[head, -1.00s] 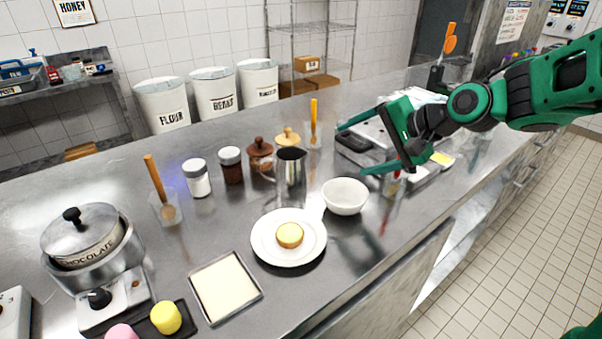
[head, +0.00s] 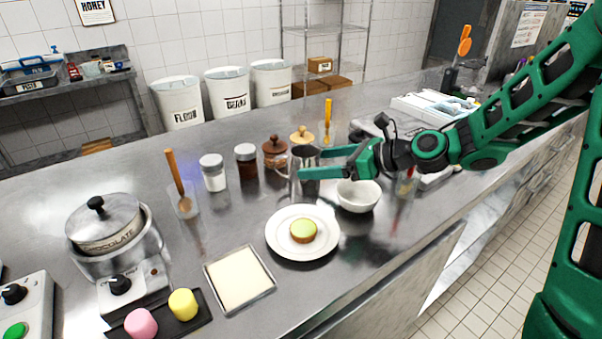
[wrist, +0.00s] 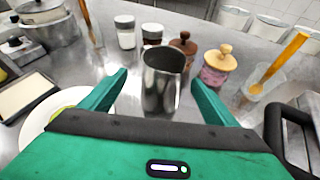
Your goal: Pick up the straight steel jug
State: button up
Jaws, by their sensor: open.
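The straight steel jug (head: 302,160) stands upright on the steel counter, partly hidden by my gripper in the head view. My gripper (head: 311,163) is open and level beside the jug, reaching in from the right with its fingertips at the jug. In the wrist view the jug (wrist: 162,85) stands between the two spread green fingers (wrist: 160,79), with a visible gap on each side. Its lower part is hidden behind the gripper body there.
A white bowl (head: 358,197) stands close under my gripper. A plate (head: 280,244) with a green-topped cake (head: 303,230) is in front. A brown-lidded jar (head: 275,152), a cream-lidded jar (head: 301,134) and a dark jar (head: 246,165) stand close behind the jug.

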aim_at(292, 166)
jog(key=x, duration=0.4)
jog(key=shift+a+f, duration=0.1)
jog(key=shift+f, duration=0.05)
jog(key=shift+w+d+f+x, duration=0.1)
jog(key=shift+f+x, duration=0.05)
jog(key=shift+x, duration=0.75)
jog(key=shift+w+d+f+x, duration=0.1)
jog(key=shift+f+x, duration=0.05)
jog(key=shift+x, duration=0.7)
jog(key=shift+w+d+f+x, duration=0.1)
jog(key=shift+f+x, duration=0.05)
jog(key=shift+x, duration=0.75)
jog(key=shift+c, duration=0.3)
jog(key=c, duration=1.3)
jog(key=shift+s, duration=0.1)
jog(key=shift+r, duration=0.2)
